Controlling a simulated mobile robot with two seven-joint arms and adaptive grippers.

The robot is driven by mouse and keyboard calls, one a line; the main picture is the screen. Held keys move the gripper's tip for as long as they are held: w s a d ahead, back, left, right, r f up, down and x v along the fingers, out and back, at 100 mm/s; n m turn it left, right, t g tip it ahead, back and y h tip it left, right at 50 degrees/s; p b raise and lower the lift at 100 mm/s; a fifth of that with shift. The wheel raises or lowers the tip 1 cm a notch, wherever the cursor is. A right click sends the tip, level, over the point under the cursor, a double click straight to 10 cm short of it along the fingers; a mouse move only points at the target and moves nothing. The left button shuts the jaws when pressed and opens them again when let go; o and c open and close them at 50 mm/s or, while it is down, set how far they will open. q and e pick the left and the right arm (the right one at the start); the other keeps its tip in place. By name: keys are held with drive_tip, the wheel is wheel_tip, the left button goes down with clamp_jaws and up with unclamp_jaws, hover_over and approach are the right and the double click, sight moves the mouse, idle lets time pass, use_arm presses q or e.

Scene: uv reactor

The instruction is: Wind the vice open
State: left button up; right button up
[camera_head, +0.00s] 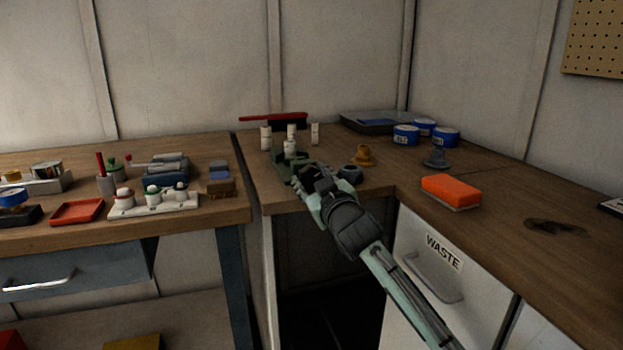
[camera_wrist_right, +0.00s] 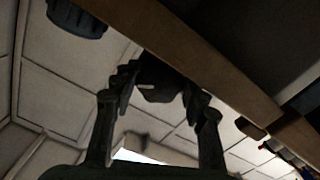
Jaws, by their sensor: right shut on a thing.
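The vice (camera_head: 285,163) is a small green body at the front edge of the wooden bench, just left of my right gripper and partly hidden by it. My right gripper (camera_head: 308,178) reaches in from the lower right to the vice's front. In the right wrist view my right gripper (camera_wrist_right: 160,88) has its two fingers closed around a dark part, which looks like the vice handle (camera_wrist_right: 160,92), beside the bench edge. The exact shape of the handle is hard to make out in the dark. My left gripper is in neither view.
Behind the vice stand several white bottles (camera_head: 266,138) and a red-handled brush (camera_head: 290,120). A dark round object (camera_head: 350,174) and a yellow-brown fitting (camera_head: 364,154) sit close to its right. An orange sponge (camera_head: 450,190) lies farther right. The left bench (camera_head: 225,208) is crowded.

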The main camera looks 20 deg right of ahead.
drive_tip(key=o, duration=1.2)
drive_tip(key=shift+c, duration=0.2)
drive_tip(key=s, duration=1.2)
drive_tip(key=shift+d, duration=0.2)
